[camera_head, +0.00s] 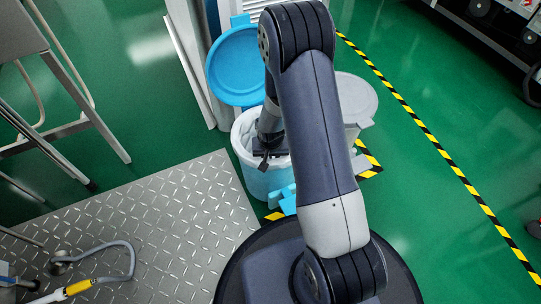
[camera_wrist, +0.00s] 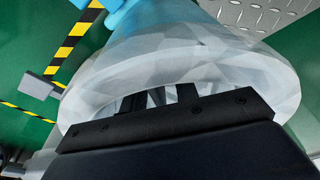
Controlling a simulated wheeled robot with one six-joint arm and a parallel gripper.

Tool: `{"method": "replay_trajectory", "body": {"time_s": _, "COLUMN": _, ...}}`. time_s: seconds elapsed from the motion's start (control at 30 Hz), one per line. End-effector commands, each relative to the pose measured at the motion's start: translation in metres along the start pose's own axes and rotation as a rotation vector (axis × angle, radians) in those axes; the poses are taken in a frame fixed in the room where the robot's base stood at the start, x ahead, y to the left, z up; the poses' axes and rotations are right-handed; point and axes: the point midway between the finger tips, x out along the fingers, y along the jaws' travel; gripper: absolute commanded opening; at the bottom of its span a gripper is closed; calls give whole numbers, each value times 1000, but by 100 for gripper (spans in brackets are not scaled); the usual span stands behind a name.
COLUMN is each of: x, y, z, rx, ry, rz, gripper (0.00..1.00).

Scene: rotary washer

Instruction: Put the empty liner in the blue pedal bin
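The blue pedal bin (camera_head: 264,184) stands beyond my base with its round blue lid (camera_head: 234,66) tipped up. A pale translucent liner (camera_head: 242,132) shows at its mouth, spread around the rim and partly hidden by my arm. In the wrist view the liner (camera_wrist: 235,70) forms a wide pale ring over the blue bin wall (camera_wrist: 140,14). My gripper (camera_head: 267,157) is at the bin's mouth. In the wrist view its two dark fingers (camera_wrist: 160,98) stand apart, with pale liner visible between and beyond them. Their tips are partly hidden.
A grey-lidded bin (camera_head: 355,98) stands close to the right of the blue bin. A metal tread plate (camera_head: 175,225) lies at front left, with a metal-framed table (camera_head: 85,95) behind. Yellow-black tape (camera_head: 430,124) marks the green floor. Open floor lies right.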

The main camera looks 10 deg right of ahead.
Motion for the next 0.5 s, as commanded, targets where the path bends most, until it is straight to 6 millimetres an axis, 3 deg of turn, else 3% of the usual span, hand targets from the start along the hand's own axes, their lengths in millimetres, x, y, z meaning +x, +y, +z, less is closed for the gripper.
{"method": "replay_trajectory", "body": {"time_s": 0.5, "x": -101, "y": 0, "z": -2, "rx": 1, "ry": 2, "rz": -1, "gripper": 29}}
